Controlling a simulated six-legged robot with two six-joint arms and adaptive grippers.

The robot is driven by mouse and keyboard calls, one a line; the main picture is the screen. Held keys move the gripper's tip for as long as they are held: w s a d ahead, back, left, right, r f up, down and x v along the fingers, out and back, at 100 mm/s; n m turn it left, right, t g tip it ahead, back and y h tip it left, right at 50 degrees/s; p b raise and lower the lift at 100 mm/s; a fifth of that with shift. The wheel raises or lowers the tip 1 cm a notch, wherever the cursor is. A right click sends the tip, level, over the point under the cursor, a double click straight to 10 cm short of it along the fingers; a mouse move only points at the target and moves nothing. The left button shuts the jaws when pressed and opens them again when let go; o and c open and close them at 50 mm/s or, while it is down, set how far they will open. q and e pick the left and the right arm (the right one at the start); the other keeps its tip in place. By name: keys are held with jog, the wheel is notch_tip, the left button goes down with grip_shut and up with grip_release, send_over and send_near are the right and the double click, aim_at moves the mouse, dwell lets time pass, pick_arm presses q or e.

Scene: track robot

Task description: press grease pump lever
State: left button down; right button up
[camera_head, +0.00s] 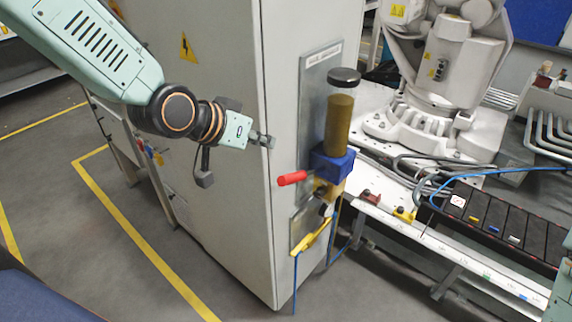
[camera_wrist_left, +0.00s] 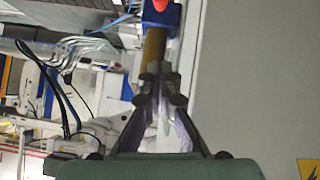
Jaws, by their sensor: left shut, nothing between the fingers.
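The grease pump is mounted on a metal plate (camera_head: 318,95) on the side of a grey cabinet. It has an amber reservoir (camera_head: 338,125) with a black cap (camera_head: 344,77), a blue block (camera_head: 333,163) and a red-handled lever (camera_head: 292,178) sticking out to the left. My left gripper (camera_head: 268,141) is shut and empty, a little above and left of the red handle and apart from it. In the left wrist view, the shut fingertips (camera_wrist_left: 160,75) appear in front of the amber reservoir (camera_wrist_left: 154,45), and the red handle (camera_wrist_left: 159,5) is cut by the top edge.
The tall grey cabinet (camera_head: 225,70) stands close beside my left gripper. A yellow bracket (camera_head: 312,240) with blue hoses is below the pump. A white robot arm (camera_head: 440,75) and a black tray (camera_head: 505,222) are at the right. Open floor with yellow lines lies at the left.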

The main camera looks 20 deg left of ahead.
pick_arm(q)
send_over(304, 174)
jog(key=s+a, duration=0.2)
jog(key=a, duration=0.1)
notch_tip(304, 174, down, 7)
jog(key=shift+s+a+f, duration=0.2)
jog(key=shift+s+f, duration=0.4)
jog(key=shift+f, duration=0.35)
jog(key=shift+s+d+f, duration=0.15)
jog(key=shift+s+f, duration=0.05)
jog(key=shift+f, duration=0.4)
jog(key=shift+s, duration=0.15)
